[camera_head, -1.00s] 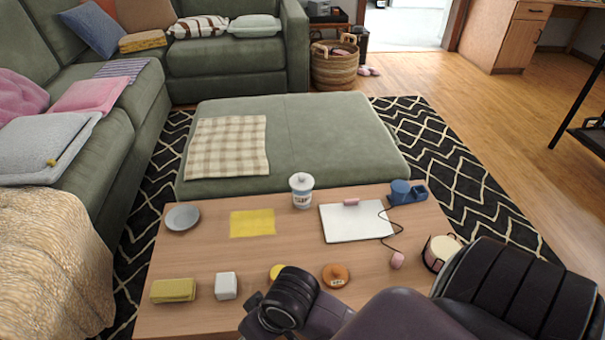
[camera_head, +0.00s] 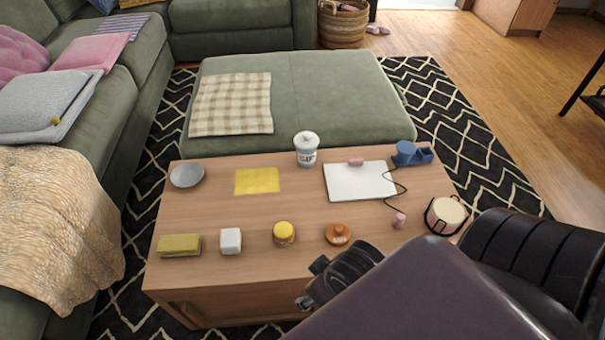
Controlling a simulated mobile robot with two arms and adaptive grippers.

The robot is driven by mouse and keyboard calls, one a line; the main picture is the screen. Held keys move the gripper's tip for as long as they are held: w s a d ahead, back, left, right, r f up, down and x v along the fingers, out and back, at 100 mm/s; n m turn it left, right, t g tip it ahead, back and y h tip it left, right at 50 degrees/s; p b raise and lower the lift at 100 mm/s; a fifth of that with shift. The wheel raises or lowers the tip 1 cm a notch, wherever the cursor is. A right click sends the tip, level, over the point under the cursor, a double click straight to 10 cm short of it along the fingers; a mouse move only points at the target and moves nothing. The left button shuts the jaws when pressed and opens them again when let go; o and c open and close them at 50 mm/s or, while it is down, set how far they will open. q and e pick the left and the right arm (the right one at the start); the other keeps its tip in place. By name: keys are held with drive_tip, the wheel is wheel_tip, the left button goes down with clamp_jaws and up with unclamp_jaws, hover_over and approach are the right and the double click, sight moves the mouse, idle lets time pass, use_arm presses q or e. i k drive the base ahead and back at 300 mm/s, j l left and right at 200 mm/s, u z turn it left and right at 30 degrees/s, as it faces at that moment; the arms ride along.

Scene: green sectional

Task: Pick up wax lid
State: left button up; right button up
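A round orange-brown lid (camera_head: 338,234) with a knob and a small pale label lies on the wooden table near its front edge; it looks like the wax lid. Beside it on the left stands a small jar with a yellow top (camera_head: 284,232). My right arm comes in from the lower right, and its dark wrist and gripper end (camera_head: 322,284) are just in front of the lid, over the table's front edge. A gap shows between it and the lid. The fingers are not clear to see. My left gripper is not in view.
The table (camera_head: 215,220) also bears a yellow-green block (camera_head: 179,245), a white block (camera_head: 230,241), a grey dish (camera_head: 187,175), a yellow sheet (camera_head: 257,181), a white lidded cup (camera_head: 306,149), a clipboard (camera_head: 355,182), a blue holder (camera_head: 408,153) and a round container (camera_head: 445,215).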

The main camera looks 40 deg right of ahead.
sight(338, 233)
drive_tip(key=z, duration=0.9)
